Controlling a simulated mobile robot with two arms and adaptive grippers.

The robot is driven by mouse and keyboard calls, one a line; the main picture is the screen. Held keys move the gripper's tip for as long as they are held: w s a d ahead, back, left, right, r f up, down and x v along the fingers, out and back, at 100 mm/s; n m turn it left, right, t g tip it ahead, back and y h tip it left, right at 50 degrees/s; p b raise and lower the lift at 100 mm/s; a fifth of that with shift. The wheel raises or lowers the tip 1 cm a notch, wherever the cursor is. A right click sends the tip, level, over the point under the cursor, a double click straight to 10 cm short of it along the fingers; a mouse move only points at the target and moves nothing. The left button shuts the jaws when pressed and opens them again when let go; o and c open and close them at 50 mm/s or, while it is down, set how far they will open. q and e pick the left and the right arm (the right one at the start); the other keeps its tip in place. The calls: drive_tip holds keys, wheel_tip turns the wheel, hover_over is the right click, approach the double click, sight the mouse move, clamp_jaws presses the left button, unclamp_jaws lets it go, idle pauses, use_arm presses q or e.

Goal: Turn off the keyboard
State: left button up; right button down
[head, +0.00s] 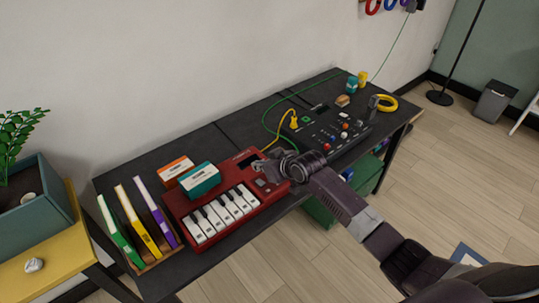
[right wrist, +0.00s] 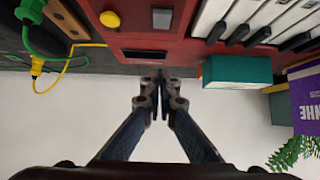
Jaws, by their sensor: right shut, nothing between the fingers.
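The red keyboard (head: 232,213) with white and black keys lies on the dark desk. Its control panel, at the right end in the head view, has a dark display (head: 248,159) and grey buttons. In the right wrist view the keyboard (right wrist: 185,52) fills the top, with a round yellow button (right wrist: 110,19), a grey rectangular control (right wrist: 162,18) and a dark display slot (right wrist: 145,54). My right gripper (head: 262,168) is shut and empty by the panel; its tips (right wrist: 160,78) show near the panel's edge. I cannot tell whether they touch it. My left gripper is out of view.
Upright books (head: 140,218) are at the left. A black mixer (head: 335,128) with yellow and green cables is to the right. A plant (head: 18,135) stands at far left.

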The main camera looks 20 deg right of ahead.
drive_tip(key=w+r+v, duration=0.1)
drive_tip(key=v, duration=0.8)
drive_tip(key=shift+a+b, duration=0.25)
drive_tip(key=shift+b, duration=0.2)
drive_tip(key=shift+r, duration=0.15)
